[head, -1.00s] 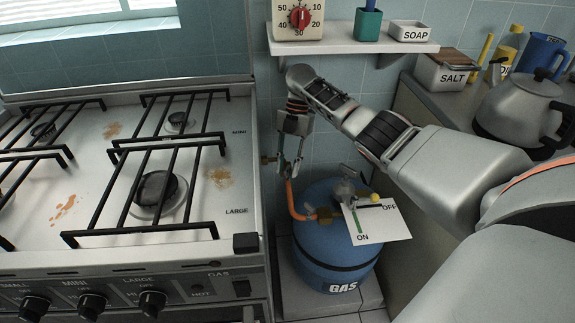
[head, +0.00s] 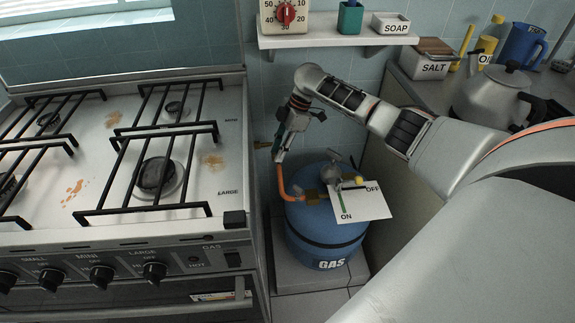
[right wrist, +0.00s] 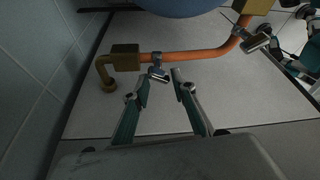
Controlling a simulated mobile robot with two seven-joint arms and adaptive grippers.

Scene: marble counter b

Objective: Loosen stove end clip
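An orange hose (head: 284,187) runs up from the blue gas cylinder (head: 318,235) beside the stove (head: 245,215). In the right wrist view the hose (right wrist: 197,57) ends at a brass fitting (right wrist: 124,57) on the left. A small metal clip, the stove end clip (right wrist: 157,66), sits around the hose beside that fitting. My right gripper (right wrist: 161,79) is open, its fingertips apart on either side of the clip's lower part; contact cannot be told. In the head view this gripper (head: 279,156) points down at the hose and hides the clip.
A second clip (right wrist: 258,41) is near the cylinder end. An ON/OFF card (head: 362,205) lies at the cylinder top beside the valve. A shelf (head: 330,40) is above my right wrist. Stove and counter (head: 405,95) bound a narrow gap.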

